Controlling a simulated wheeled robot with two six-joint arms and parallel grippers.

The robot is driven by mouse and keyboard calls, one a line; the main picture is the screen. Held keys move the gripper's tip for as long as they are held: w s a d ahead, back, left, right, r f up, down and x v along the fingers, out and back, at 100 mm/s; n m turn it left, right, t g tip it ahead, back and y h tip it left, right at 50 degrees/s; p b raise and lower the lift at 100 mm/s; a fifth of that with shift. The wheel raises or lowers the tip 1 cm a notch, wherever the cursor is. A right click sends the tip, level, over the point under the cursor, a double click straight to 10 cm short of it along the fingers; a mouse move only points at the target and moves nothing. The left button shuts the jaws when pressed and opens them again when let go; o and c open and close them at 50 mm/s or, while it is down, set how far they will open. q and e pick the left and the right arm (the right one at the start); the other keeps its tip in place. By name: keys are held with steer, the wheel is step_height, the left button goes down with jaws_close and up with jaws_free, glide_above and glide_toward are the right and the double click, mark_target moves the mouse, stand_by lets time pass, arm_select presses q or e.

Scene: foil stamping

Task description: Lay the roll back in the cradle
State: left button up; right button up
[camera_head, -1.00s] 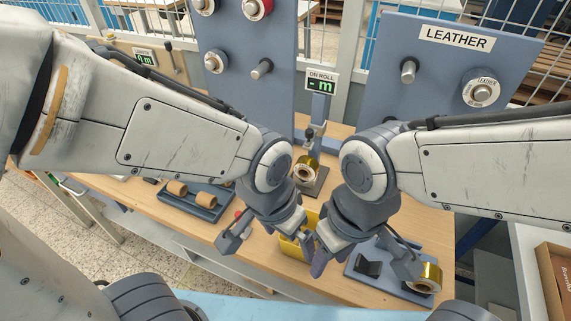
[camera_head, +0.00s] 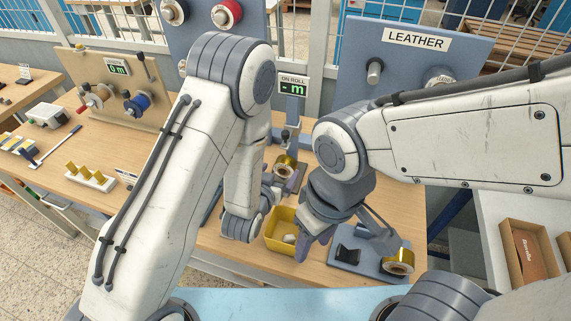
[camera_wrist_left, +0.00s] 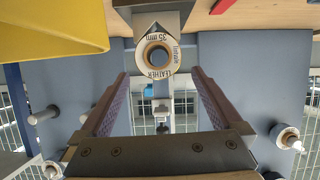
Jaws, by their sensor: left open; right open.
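A gold foil roll (camera_head: 285,168) with a pale core rests at the foot of the ON ROLL stand (camera_head: 291,112). In the left wrist view it is seen end-on (camera_wrist_left: 157,56), marked LEATHER 35 mm, on a grey notched support (camera_wrist_left: 182,20). My left gripper (camera_head: 270,188) is open in front of this roll, which appears between its two fingers (camera_wrist_left: 160,78); I see no finger touching it. My right gripper (camera_head: 302,248) is open beside the yellow bin; its fingers are partly hidden. A second gold roll (camera_head: 399,260) is at the right end of a blue-grey base (camera_head: 376,270).
The yellow bin (camera_head: 278,240) stands between my grippers, holding something pale. A black block (camera_head: 347,254) sits on the blue-grey base. The LEATHER panel (camera_head: 410,75) and its pegs stand behind. An open brown box (camera_head: 525,255) is at the right.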

mark_target(283, 167)
arm_select(q)
steer(key=p+x, duration=0.1)
steer(key=x, duration=0.4)
steer(key=shift+r, duration=0.1)
steer(key=p+x, duration=0.3)
steer(key=shift+w+d+f, duration=0.15)
steer(key=shift+w+f, duration=0.05)
steer(key=shift+w, duration=0.15)
steer(key=shift+w+d+f, duration=0.2)
steer(key=shift+w+f, duration=0.15)
steer(key=shift+w, duration=0.2)
steer(key=shift+c, duration=0.3)
steer(key=c, duration=1.4)
steer(key=shift+r, duration=0.1)
